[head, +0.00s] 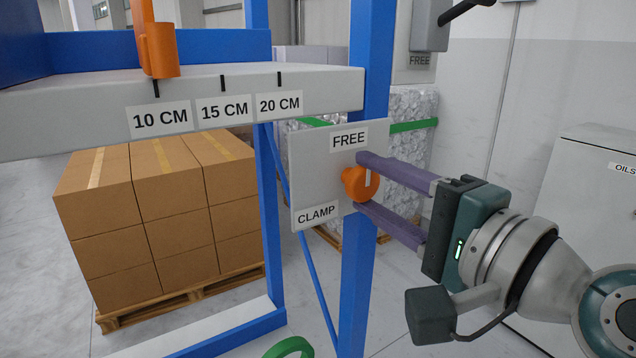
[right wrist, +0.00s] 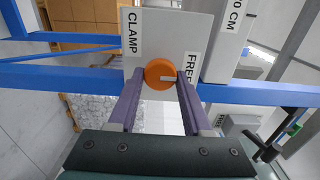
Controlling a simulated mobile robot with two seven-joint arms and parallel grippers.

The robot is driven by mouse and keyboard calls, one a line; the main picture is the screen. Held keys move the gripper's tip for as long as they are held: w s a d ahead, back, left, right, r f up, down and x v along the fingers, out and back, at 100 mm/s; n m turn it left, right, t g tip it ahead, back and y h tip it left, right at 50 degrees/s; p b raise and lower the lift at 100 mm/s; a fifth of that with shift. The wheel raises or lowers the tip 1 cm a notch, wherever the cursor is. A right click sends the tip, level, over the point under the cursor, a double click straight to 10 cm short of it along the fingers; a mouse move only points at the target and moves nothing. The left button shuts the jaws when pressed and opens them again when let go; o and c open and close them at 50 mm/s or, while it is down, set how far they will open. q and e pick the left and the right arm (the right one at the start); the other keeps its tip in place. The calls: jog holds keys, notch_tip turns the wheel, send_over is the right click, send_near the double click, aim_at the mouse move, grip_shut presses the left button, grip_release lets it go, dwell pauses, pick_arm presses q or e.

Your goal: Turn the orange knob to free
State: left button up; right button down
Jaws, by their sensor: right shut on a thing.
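The orange knob (head: 354,186) sits on a light plate (head: 306,160) fixed at the blue post, with a FREE label (head: 349,140) above it and a CLAMP label (head: 317,215) at lower left. My right gripper (head: 360,182) reaches in from the right, its purple fingers shut on the knob, one above and one below. In the right wrist view the knob (right wrist: 155,72) lies between the fingertips. Its white mark (right wrist: 170,78) points right there, toward the FREE side. In the head view the mark stands upright. My left gripper is out of view.
A shelf (head: 250,90) with 10, 15 and 20 CM labels is at upper left, with an orange stop (head: 158,50) by the 10 CM mark. Stacked boxes (head: 150,210) on a pallet stand behind the blue frame. A grey cabinet (head: 590,190) stands at right.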

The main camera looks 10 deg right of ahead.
dwell(0.3)
jog(key=shift+c, duration=1.8)
grip_release()
jog(key=b+v, duration=0.3)
jog(key=v, duration=0.7)
